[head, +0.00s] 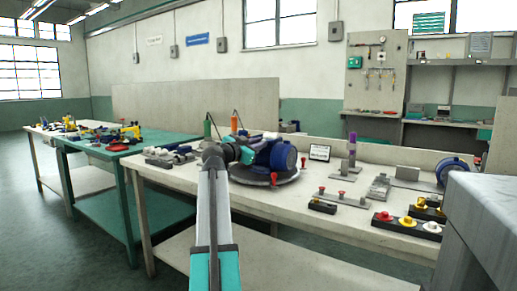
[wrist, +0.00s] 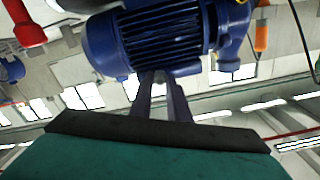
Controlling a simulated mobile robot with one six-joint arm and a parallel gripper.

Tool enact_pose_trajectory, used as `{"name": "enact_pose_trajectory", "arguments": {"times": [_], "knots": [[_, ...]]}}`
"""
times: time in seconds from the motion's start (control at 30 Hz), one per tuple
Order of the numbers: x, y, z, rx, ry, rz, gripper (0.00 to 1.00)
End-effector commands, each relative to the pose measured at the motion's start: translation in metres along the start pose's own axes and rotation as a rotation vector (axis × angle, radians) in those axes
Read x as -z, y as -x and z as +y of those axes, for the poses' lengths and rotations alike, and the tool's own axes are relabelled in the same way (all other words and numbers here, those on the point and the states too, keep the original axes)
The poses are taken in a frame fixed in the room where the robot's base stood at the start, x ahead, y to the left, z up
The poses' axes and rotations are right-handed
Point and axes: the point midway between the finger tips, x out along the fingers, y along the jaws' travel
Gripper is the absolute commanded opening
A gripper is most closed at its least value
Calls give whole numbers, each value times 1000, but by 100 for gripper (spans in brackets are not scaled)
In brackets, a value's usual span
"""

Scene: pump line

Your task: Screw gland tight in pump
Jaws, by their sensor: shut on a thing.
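The blue pump (head: 283,155) stands on a round dark base on the bench; its ribbed blue motor housing (wrist: 150,40) fills the top middle of the wrist view. My gripper (wrist: 160,78) reaches to the near left side of the pump in the head view. In the wrist view its two fingers converge close against the pump body, shut on a small part. That part, taken as the gland, is hidden by the fingertips and the pump. I cannot tell how deep it sits or whether it is tilted.
A red-handled part (wrist: 27,25) is close to the pump. Small posts with red knobs (head: 321,190), a purple-topped post (head: 352,146) and a tray with red and yellow buttons (head: 405,224) stand to the right.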

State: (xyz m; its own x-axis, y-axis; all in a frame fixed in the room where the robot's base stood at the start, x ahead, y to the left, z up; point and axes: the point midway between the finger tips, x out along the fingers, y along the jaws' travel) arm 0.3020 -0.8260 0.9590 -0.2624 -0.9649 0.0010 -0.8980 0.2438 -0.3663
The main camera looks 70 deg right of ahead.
Motion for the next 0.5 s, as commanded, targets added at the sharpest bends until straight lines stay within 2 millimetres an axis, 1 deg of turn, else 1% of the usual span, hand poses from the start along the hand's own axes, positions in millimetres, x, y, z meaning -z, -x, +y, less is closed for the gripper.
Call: {"name": "enact_pose_trajectory", "arguments": {"times": [0.03,0.5], "knots": [[-3,-1,1,0,-16,1,0],[-2,-1,1,1,-181,1,0]]}}
